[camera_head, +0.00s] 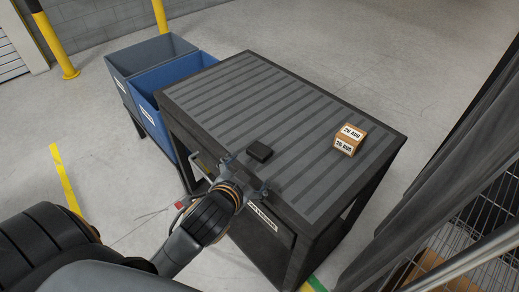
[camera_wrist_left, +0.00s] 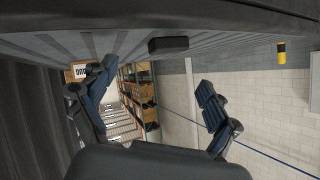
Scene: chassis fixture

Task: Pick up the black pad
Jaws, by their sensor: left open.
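The black pad (camera_head: 260,151) lies flat on the grey ribbed top of the table (camera_head: 225,95), near its front edge. My left gripper (camera_head: 244,174) is just in front of the pad at the table's near edge, open and apart from it. In the left wrist view, which is upside down, the pad (camera_wrist_left: 168,45) shows against the table surface, and the open fingers (camera_wrist_left: 155,82) have nothing between them. My right gripper is not in view.
A small cardboard box (camera_head: 349,140) with labels sits on the table to the right of the pad. A blue bin (camera_head: 160,80) and a grey bin (camera_head: 140,57) stand left of the table. Dark curtains hang at the right. The tabletop behind the pad is clear.

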